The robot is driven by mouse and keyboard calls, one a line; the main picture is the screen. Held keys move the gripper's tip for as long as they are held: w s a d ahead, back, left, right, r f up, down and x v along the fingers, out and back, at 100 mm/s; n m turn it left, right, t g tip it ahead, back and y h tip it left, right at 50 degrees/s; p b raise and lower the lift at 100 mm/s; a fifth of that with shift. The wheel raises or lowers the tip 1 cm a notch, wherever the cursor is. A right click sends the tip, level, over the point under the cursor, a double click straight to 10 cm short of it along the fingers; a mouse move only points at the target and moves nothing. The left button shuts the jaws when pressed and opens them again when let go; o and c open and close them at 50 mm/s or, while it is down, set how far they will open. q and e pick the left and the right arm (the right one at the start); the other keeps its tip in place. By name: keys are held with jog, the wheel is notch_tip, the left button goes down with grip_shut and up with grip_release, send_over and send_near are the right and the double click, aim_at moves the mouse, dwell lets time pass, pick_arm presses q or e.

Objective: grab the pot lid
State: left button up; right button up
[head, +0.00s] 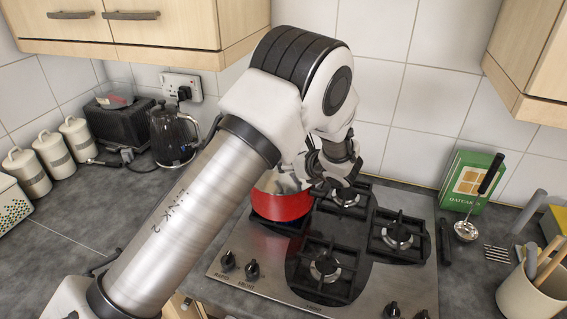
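A red pot (281,205) stands on the back left burner of the hob. Its silvery pot lid (274,182) shows only in part at the top of the pot. My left arm crosses the view from the lower left and hides much of the pot and lid. My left gripper (322,183) is dark and sits at the right side of the lid, pointing down. Its fingers overlap the lid in the picture, and I cannot tell whether they touch it or are closed. My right gripper is not in view.
The hob (370,278) has several black burner grates. A black kettle (172,137), a toaster (121,122) and white canisters (53,154) stand at the left. A green box (468,182), a ladle (466,229) and a utensil pot (527,296) are at the right. Wall cupboards hang above.

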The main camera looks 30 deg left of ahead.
pick_arm(q)
jog(key=x, duration=0.2)
jog(key=p+x, duration=0.1)
jog(key=x, duration=0.1)
jog(key=shift+w+a+f+p, duration=0.1)
jog(key=shift+w+f+p, duration=0.2)
jog(key=shift+w, duration=0.15)
jog(key=shift+w+f, duration=0.15)
jog(key=shift+s+r, duration=0.25)
jog(key=shift+s, duration=0.05)
jog(key=c, duration=1)
grip_shut()
